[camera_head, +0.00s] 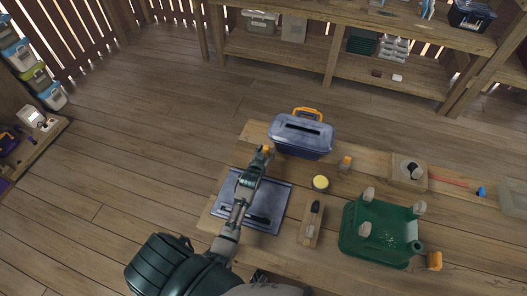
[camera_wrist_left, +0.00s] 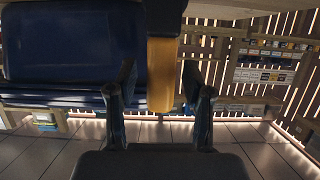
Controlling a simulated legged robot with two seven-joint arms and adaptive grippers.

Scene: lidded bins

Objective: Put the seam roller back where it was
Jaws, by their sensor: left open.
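My left gripper (camera_head: 262,155) is above the workbench, beside the left end of the blue lidded bin (camera_head: 300,138). An orange-yellow rounded piece (camera_head: 266,149), seemingly the seam roller's handle, shows at its tip. In the left wrist view the left gripper (camera_wrist_left: 160,105) is open, its dark fingers on either side of this orange piece (camera_wrist_left: 161,75), with gaps showing. A dark blue part meets its upper end. I cannot tell whether it is supported by anything else. The blue bin (camera_wrist_left: 70,45) fills the upper left there. My right gripper is not in view.
A flat blue-grey panel (camera_head: 276,196) lies below my left arm. Shelves line the back.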

